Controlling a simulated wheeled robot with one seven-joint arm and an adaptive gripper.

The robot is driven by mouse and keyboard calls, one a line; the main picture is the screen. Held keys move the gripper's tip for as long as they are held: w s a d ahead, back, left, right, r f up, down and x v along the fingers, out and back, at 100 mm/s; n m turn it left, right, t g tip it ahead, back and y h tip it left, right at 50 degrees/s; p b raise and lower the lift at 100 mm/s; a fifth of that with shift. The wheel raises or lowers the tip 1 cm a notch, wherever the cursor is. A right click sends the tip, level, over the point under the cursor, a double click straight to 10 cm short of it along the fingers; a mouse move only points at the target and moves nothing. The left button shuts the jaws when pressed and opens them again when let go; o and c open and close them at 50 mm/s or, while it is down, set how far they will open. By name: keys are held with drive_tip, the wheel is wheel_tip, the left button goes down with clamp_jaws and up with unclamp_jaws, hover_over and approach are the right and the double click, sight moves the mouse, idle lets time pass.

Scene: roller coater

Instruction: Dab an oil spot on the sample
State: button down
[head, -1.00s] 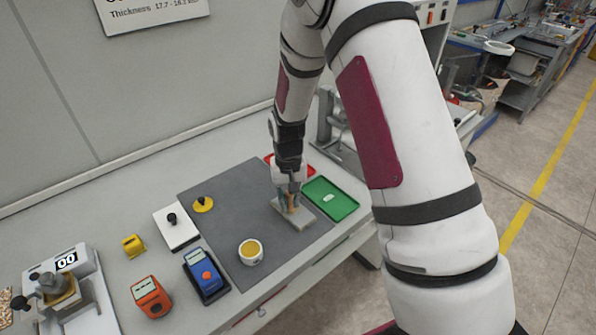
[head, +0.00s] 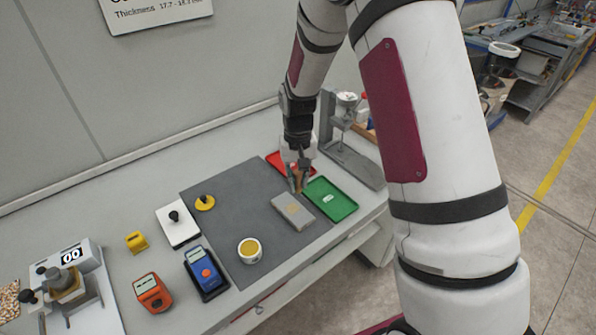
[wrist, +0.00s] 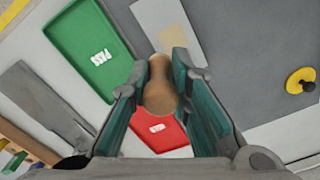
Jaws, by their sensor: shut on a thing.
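My gripper (head: 299,178) is shut on a brown wooden-looking dabber (wrist: 160,90), which also shows between the fingers in the head view (head: 302,181). The sample (head: 300,218) is a flat light-grey plate on the dark mat, with a small tan spot (head: 292,208) on its top. It also shows in the wrist view (wrist: 150,14), partly behind the dabber. My gripper is just beyond the sample, near the gap between the red and green trays. The dabber's tip is hard to make out. A white cup of yellow oil (head: 250,251) stands on the mat.
A green tray (head: 346,208) lies right of the sample and a red tray (head: 273,157) behind it. A metal stand (head: 350,160) is at the right. Yellow and white knobbed pieces, orange and blue meters and a gauge (head: 75,280) are left. The mat's middle is clear.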

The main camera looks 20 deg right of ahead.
drive_tip(key=shift+r+p, duration=0.35)
drive_tip(key=shift+r, duration=0.6)
